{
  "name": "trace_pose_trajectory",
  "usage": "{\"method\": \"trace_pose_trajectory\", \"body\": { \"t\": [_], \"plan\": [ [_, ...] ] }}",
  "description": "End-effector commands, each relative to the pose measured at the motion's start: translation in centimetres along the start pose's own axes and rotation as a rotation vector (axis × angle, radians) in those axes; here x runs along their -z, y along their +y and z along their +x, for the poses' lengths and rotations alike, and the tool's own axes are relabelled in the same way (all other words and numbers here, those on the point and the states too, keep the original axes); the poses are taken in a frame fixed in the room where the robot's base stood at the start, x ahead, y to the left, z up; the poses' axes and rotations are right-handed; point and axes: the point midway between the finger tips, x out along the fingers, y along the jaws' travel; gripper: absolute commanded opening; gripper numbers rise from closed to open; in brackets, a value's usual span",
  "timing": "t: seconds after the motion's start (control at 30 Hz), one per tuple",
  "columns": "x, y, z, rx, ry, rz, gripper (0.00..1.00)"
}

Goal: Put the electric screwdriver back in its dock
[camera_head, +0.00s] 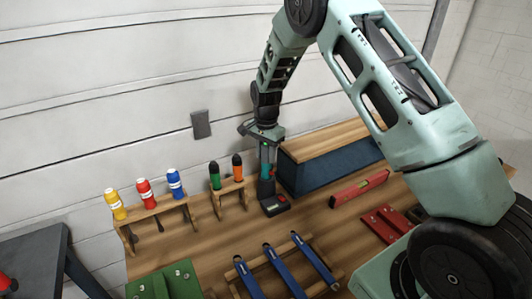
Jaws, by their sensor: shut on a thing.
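My gripper (266,145) points down over the back middle of the workbench. It is shut on the electric screwdriver (266,168), a slim upright tool with teal and dark parts. The screwdriver's lower end is over or in the dock. At this size I cannot tell whether it is seated or just above.
A wooden rack (158,212) with yellow, red and blue-handled tools stands left, beside a smaller rack (232,189) with green and orange handles. A blue box with a wooden top (330,163) stands close right. A red level (359,188) and blue-handled tools (282,270) lie in front.

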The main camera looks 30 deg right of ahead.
Motion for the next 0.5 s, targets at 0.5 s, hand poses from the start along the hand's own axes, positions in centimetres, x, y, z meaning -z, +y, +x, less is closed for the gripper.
{"method": "trace_pose_trajectory", "body": {
  "t": [0.5],
  "plan": [
    [0.02,-0.03,0.32,0.001,0.0,0.0,0.11]
  ]
}}
